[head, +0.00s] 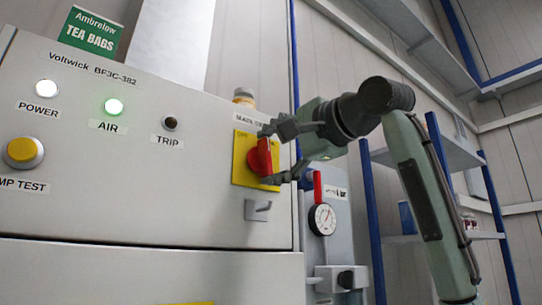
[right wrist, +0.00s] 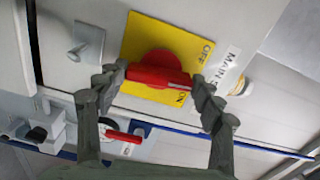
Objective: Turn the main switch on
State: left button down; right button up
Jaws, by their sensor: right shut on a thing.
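The main switch is a red rotary handle (head: 264,158) on a yellow plate (head: 241,172) at the right end of the grey panel. In the right wrist view the red handle (right wrist: 156,68) has a pale line at its right end, between the words OFF and ON and nearer to ON. My right gripper (head: 268,157) reaches in from the right and is shut on the handle, one finger at each end. The right wrist view shows these fingers (right wrist: 160,84) on either side of it. My left gripper is not in view.
The panel (head: 150,190) has a lit white POWER lamp (head: 47,88), a lit green AIR lamp (head: 113,106), a dark TRIP lamp (head: 170,123) and a yellow button (head: 23,152). A red lever (head: 317,188) and gauge (head: 322,219) are close by.

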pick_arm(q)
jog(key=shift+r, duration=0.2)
pick_arm(e)
jog(key=shift+m, duration=0.6)
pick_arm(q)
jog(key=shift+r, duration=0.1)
pick_arm(e)
jog(key=o, duration=1.2)
jog(key=shift+c, duration=0.2)
jog(key=v, duration=1.2)
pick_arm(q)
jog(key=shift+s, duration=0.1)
